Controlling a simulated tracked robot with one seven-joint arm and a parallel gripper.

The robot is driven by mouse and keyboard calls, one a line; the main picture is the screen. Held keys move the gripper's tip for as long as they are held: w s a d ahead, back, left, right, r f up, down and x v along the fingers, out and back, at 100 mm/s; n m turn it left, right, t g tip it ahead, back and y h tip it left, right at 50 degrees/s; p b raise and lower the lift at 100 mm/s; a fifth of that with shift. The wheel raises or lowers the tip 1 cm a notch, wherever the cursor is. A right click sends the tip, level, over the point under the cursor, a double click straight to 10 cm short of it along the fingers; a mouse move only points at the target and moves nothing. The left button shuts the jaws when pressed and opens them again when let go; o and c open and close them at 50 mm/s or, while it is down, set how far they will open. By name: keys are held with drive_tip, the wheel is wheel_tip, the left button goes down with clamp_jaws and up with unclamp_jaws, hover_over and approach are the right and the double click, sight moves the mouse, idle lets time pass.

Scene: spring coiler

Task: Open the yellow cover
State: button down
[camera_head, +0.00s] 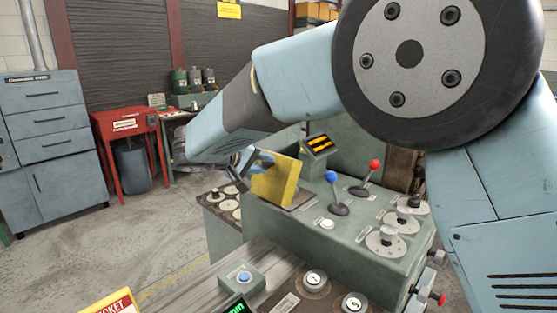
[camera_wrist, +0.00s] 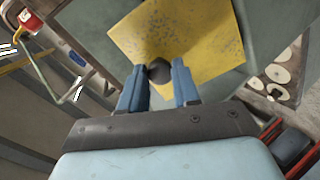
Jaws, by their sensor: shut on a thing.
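The yellow cover (camera_head: 276,183) stands raised and tilted at the left end of the green console's top. It fills the upper middle of the wrist view as a scuffed yellow plate (camera_wrist: 185,40). My gripper (camera_head: 262,160) is at the cover's upper left in the head view. In the wrist view its two blue fingers (camera_wrist: 159,85) are on either side of a dark round knob (camera_wrist: 158,71) on the cover, and it is shut on that knob. What lies under the cover is mostly hidden.
The green console (camera_head: 330,245) carries a blue-knobbed lever (camera_head: 332,178), a red-knobbed lever (camera_head: 373,166), several dials and a small striped display (camera_head: 319,146). A red table (camera_head: 128,122) and grey-blue cabinet (camera_head: 45,140) stand at the left. Open floor lies between them and the console.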

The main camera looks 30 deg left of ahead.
drive_tip(key=shift+s+a+f+t+h, duration=0.2)
drive_tip(key=shift+s+f+t, duration=0.15)
drive_tip(key=shift+s+t, duration=0.4)
drive_tip(key=shift+s+a+f+t+h, duration=0.2)
drive_tip(key=shift+s+f+t, duration=0.15)
drive_tip(key=shift+s+t, duration=0.35)
drive_tip(key=shift+s+a+f+t+h, duration=0.1)
drive_tip(key=shift+s+a+f+t, duration=0.2)
drive_tip(key=shift+s+t, duration=0.45)
drive_tip(key=shift+d, duration=0.1)
drive_tip(key=c, duration=0.8)
unclamp_jaws()
drive_tip(key=shift+f, duration=0.1)
drive_tip(key=v, duration=1.3)
drive_tip(key=shift+s, duration=0.35)
